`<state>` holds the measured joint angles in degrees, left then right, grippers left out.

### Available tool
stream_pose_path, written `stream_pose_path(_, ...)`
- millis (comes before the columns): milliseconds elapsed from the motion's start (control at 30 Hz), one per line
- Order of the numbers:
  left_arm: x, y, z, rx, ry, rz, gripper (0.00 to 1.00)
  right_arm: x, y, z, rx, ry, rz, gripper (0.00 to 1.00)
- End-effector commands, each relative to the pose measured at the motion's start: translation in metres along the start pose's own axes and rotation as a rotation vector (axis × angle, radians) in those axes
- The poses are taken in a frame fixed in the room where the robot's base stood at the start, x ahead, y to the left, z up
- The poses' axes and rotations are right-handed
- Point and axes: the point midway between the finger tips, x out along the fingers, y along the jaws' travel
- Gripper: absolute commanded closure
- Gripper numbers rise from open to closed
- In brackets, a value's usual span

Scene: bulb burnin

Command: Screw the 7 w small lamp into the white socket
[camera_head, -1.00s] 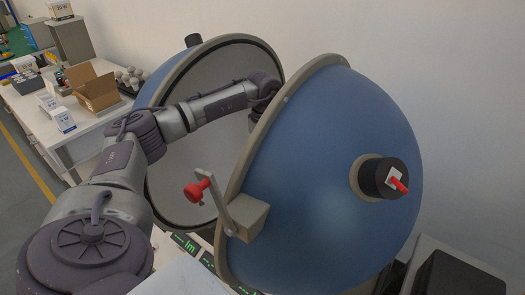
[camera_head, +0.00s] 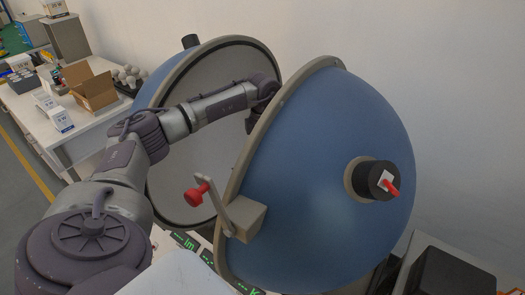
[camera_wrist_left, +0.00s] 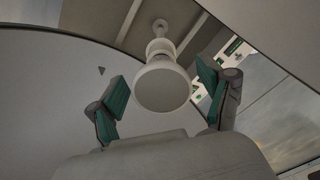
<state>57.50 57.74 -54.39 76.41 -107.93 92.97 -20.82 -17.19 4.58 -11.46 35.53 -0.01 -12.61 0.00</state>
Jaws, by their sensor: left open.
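In the left wrist view a white lamp (camera_wrist_left: 162,86) with a round face stands between the fingers of my left gripper (camera_wrist_left: 165,95). The gripper is open, with its green pads apart from the lamp on both sides. Behind the lamp a narrower white part (camera_wrist_left: 159,46) leads to a thin stem; whether this is the white socket I cannot tell for certain. In the head view my left arm reaches into the gap between the two sphere halves, and its gripper is hidden behind the near blue half (camera_head: 320,170). My right gripper is not in view.
The open sphere's far half (camera_head: 180,165) stands behind my left arm. A white table (camera_head: 50,125) at left holds an open cardboard box (camera_head: 92,88), small boxes and several bulbs (camera_head: 130,75).

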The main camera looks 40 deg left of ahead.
Motion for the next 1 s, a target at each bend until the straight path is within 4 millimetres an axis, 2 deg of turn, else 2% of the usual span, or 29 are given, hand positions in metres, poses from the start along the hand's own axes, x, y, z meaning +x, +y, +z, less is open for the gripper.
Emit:
stream_pose_path(67, 0.000, 0.000, 0.000, 0.001, 0.000, 0.000, 0.24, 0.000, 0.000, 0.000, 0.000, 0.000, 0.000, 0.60)
stream_pose_path(367, 0.000, 0.000, 0.000, 0.002, 0.000, -0.001, 0.74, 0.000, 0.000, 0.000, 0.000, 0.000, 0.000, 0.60)
stream_pose_path(467, 0.001, 0.000, 0.000, 0.027, 0.000, -0.001, 0.74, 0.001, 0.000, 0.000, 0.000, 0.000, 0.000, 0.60)
stream_pose_path(567, 0.002, -0.001, -0.001, 0.148, 0.000, 0.000, 0.74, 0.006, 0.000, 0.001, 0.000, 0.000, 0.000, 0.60)
stream_pose_path(1000, 0.003, -0.004, -0.007, 0.937, 0.003, -0.001, 0.75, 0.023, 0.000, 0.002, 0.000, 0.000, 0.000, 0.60)
